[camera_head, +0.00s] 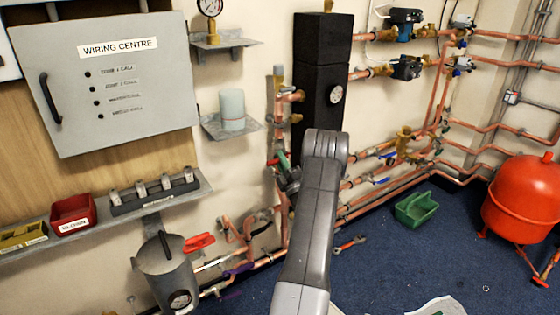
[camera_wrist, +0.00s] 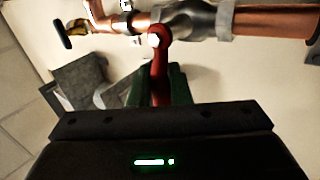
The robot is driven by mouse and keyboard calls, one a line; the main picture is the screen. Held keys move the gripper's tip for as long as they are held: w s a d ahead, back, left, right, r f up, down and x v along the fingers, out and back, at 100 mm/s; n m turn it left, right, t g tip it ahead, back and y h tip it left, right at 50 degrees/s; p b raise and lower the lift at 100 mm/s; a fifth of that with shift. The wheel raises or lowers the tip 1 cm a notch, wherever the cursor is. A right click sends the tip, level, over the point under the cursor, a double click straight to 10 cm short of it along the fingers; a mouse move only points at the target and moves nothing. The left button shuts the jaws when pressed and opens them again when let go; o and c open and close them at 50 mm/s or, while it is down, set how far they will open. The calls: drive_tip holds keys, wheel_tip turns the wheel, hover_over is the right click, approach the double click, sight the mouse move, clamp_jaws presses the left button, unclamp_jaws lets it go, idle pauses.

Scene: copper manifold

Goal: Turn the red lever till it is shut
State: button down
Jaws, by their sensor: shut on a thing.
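The red lever (camera_wrist: 161,62) shows in the wrist view, fixed by a bolt to a metal valve body (camera_wrist: 200,20) on a copper pipe (camera_wrist: 262,21). The lever points away from the valve, roughly across the pipe line in this view. My gripper (camera_wrist: 159,85) is shut on the lever, with a dark green finger on each side of it. The lever's far end is hidden between the fingers and behind the gripper body. In the head view my gripper (camera_head: 287,177) is at the vertical copper pipes left of the black column, mostly hidden by my arm.
Another red handle (camera_head: 200,242) is on the lower pipes beside a grey canister (camera_head: 166,272). A black insulated column (camera_head: 320,65) stands close to my arm. A shelf with a white cylinder (camera_head: 232,110) is left of it. Blue floor is open around the green crate (camera_head: 416,208).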

drive_tip(key=shift+r, duration=0.15)
drive_tip(key=c, duration=1.4)
unclamp_jaws()
drive_tip(key=v, duration=1.4)
drive_tip(key=shift+w+a, duration=0.1)
drive_tip(key=shift+w, duration=0.05)
drive_tip(key=x, duration=1.3)
drive_tip(key=shift+w+a+r, duration=0.15)
drive_tip(key=shift+w+r, duration=0.05)
drive_tip(key=shift+r, duration=0.05)
